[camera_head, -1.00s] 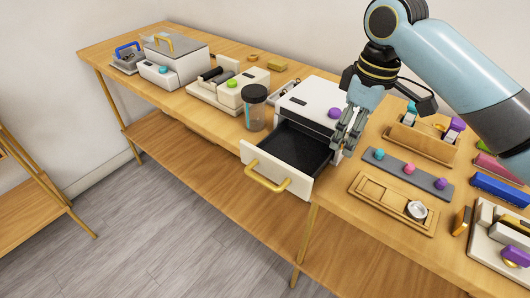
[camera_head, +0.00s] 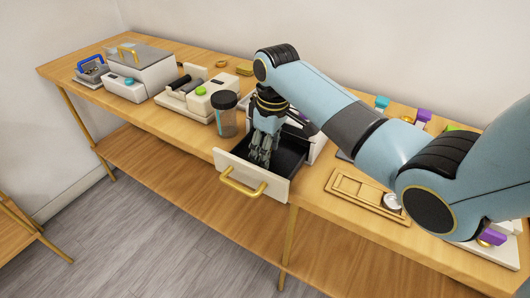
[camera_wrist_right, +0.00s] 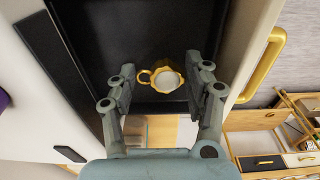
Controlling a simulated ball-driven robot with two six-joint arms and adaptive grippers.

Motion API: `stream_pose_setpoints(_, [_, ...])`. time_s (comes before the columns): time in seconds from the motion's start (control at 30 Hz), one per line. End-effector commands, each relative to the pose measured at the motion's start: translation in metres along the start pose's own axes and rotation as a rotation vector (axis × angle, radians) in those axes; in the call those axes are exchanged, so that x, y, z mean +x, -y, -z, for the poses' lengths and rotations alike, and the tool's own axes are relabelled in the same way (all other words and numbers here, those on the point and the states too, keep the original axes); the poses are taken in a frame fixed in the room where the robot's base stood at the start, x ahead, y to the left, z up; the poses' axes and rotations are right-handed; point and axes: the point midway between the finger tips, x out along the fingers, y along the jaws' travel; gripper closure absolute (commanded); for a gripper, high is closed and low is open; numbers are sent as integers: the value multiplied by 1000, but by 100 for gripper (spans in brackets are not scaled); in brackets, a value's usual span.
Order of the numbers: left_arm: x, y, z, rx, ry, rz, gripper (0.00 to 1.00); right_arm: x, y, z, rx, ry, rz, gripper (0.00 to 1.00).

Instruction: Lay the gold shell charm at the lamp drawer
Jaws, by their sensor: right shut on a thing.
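The lamp drawer (camera_head: 270,184) is pulled out of its white lamp unit, with a white front, a gold handle and a dark inside. My right gripper (camera_head: 262,158) points down into the open drawer. In the right wrist view, the gold shell charm (camera_wrist_right: 166,80), a gold scalloped rim with a pale centre and a small ring, sits between the fingertips of my right gripper (camera_wrist_right: 160,86), over the dark drawer floor (camera_wrist_right: 150,35). The gripper is shut on the charm. I cannot tell whether the charm touches the floor. The head view hides the charm. My left gripper is not in view.
A dark-lidded clear jar (camera_head: 225,113) stands close to the drawer's left. A wooden tray (camera_head: 352,188) with a round silvery piece (camera_head: 392,201) lies to the right. White machines (camera_head: 138,76) stand farther left on the bench. My right arm covers much of the right side.

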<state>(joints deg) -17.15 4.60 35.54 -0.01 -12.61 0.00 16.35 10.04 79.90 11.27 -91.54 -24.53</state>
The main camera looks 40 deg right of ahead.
Motion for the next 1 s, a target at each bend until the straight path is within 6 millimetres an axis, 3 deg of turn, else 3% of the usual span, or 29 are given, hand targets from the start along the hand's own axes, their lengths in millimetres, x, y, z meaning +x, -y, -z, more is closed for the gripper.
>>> stream_pose_setpoints(0.13, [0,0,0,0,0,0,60,16,0,-1,0,0,0,78])
stream_pose_setpoints(0.5, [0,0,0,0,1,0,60,20,0,-2,1,0,-1,78])
stream_pose_setpoints(0.53, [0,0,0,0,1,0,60,20,0,-2,1,-1,-1,47])
stream_pose_setpoints(0.6, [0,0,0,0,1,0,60,20,0,-2,1,-1,-1,40])
stream_pose_setpoints(0.87, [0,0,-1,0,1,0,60,19,0,-2,1,-1,-1,40])
stream_pose_setpoints(1.0, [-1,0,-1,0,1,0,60,6,-1,-1,0,-3,-2,40])
